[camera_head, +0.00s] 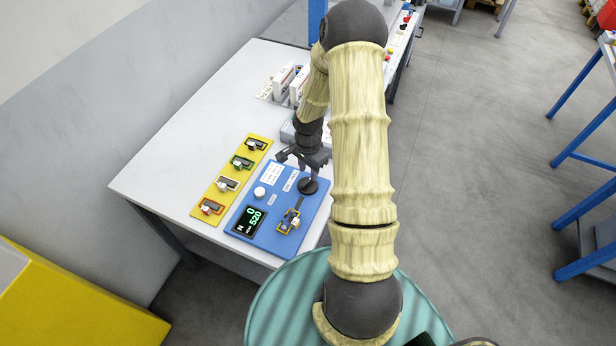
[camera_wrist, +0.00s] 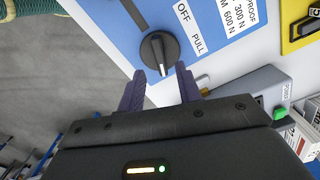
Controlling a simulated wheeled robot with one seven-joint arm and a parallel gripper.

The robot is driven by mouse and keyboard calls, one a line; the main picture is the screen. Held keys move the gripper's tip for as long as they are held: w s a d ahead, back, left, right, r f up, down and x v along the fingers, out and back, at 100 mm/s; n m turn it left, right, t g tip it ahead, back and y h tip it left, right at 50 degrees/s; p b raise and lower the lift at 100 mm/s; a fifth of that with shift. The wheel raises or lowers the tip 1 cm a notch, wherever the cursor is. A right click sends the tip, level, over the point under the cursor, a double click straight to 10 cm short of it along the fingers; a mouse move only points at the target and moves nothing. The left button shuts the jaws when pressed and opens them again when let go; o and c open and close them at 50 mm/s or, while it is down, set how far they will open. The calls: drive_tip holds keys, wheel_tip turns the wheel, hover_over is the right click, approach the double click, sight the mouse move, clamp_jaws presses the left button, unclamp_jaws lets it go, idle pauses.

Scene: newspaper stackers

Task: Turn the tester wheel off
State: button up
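The tester wheel is a round black knob (camera_head: 308,186) at the right of the blue tester panel (camera_head: 273,238) in the head view. It also shows in the wrist view (camera_wrist: 153,47), with a white pointer line running toward my gripper. My gripper (camera_head: 304,160) is just behind the wheel in the head view. In the wrist view its two fingers (camera_wrist: 160,70) are open, with the wheel's near edge around the gap between their tips. Whether they touch it I cannot tell.
The panel also has a display (camera_head: 249,220) reading 0 and 520, a white knob (camera_head: 260,193) and a yellow-framed fixture (camera_head: 288,221). A yellow strip (camera_head: 222,197) with several clamped pieces lies left. White upright holders (camera_head: 287,80) stand farther back. The table's left side (camera_head: 175,150) is clear.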

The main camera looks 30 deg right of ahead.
sight(308, 181)
drive_tip(key=shift+f+p, duration=0.4)
drive_tip(key=shift+f, duration=2.15)
clamp_jaws()
